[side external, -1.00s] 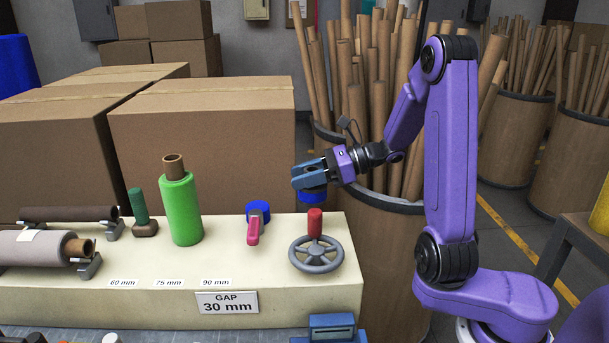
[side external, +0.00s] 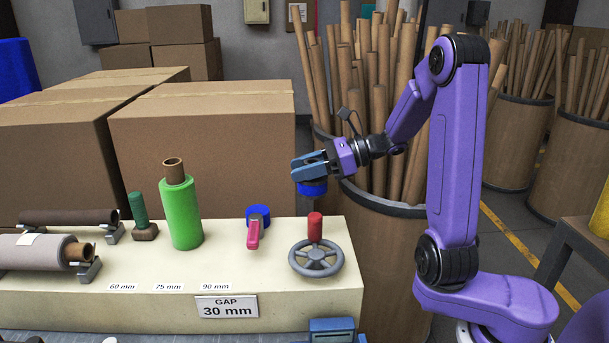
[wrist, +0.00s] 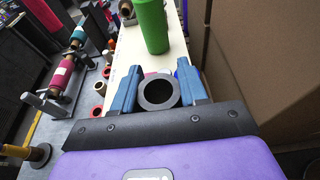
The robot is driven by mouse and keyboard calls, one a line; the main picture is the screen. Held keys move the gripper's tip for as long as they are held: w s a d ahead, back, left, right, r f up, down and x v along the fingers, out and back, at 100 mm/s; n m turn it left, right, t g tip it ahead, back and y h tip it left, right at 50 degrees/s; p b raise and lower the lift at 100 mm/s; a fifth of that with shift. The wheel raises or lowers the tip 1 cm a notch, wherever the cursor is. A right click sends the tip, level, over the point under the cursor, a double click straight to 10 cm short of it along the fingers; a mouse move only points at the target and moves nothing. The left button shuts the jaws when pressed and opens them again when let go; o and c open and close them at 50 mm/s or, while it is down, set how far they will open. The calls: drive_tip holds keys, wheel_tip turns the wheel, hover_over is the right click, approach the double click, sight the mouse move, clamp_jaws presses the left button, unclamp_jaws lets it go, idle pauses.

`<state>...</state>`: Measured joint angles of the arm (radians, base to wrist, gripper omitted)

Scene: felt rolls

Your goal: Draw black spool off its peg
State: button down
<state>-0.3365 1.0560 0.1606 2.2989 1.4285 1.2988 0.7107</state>
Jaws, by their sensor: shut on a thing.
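My gripper (side external: 310,166) is raised above the right part of the cream bench, its blue-grey fingers shut on a short hollow piece. In the wrist view the piece is a dark grey ring (wrist: 160,91) with an open bore, between the two fingers (wrist: 158,88). In the side view a bright blue lower part (side external: 313,188) shows under the fingers, clear of the bench. I cannot tell whether this piece is the black spool. No other black spool and no peg for it can be made out with certainty.
A grey handwheel with a red knob (side external: 315,227) stands below my gripper. Cartons (side external: 205,160) rise behind; a drum of tubes (side external: 375,255) stands behind right.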

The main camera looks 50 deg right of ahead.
drive_tip(key=shift+r, duration=1.9)
